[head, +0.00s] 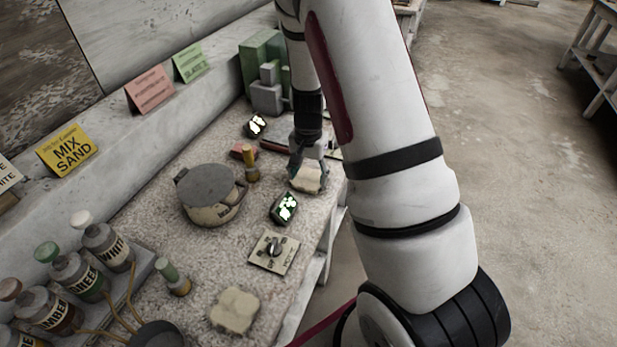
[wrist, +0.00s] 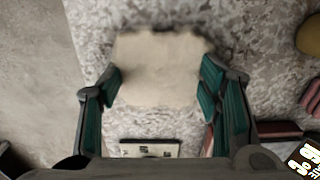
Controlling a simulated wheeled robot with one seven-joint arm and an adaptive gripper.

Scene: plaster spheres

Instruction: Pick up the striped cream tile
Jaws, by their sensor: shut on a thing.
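A cream tile (head: 307,179) with uneven edges is at the far right part of the speckled worktop, below my gripper (head: 308,164). In the wrist view the cream tile (wrist: 155,68) fills the space between the two teal-padded fingers of my gripper (wrist: 160,84), which touch its left and right sides. My gripper is shut on it. I cannot make out stripes on it, nor whether it is clear of the worktop. A second cream tile (head: 235,310), with a lobed outline, lies at the near end of the worktop.
A lidded round pot (head: 210,195) stands left of my gripper. A green-lit display (head: 284,208) and a plate with a knob (head: 273,252) lie nearer. A small yellow-topped item (head: 251,163) is close on the left. Labelled bottles (head: 75,275) stand at lower left. The worktop's right edge is close.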

